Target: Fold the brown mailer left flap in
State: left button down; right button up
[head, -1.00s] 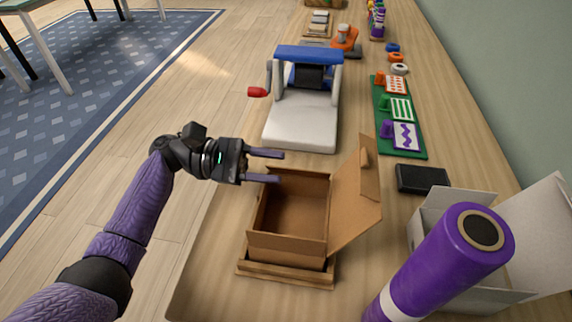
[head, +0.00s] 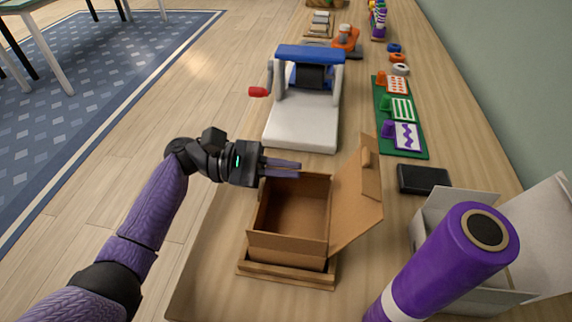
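The brown mailer (head: 292,243) is an open cardboard box on a wooden base. Its lid (head: 357,205) stands open to the right, and its inside looks empty. A short upright edge or flap (head: 316,178) shows at the far end; a narrow flap (head: 366,157) stands at the lid's far end. My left gripper (head: 299,168) is at the box's far left corner, pointing right. Its fingers are together with nothing visible between them. Whether the fingertips touch the cardboard cannot be told. My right gripper is out of view.
A white and blue press (head: 303,115) with a red handle stands beyond the box. A black block (head: 423,179), an open white box (head: 447,207) and a large purple roll (head: 437,262) are to the right. A green board (head: 408,142) lies farther back.

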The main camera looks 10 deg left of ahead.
pick_arm(q)
jog(key=shift+s+f+m, duration=0.25)
jog(key=shift+m, duration=0.55)
jog(key=m, duration=0.1)
jog(key=f+m, duration=0.1)
jog(key=m, duration=0.1)
jog(key=shift+s+b, duration=0.4)
jog(key=shift+m, duration=0.3)
jog(key=c, duration=0.8)
grip_release()
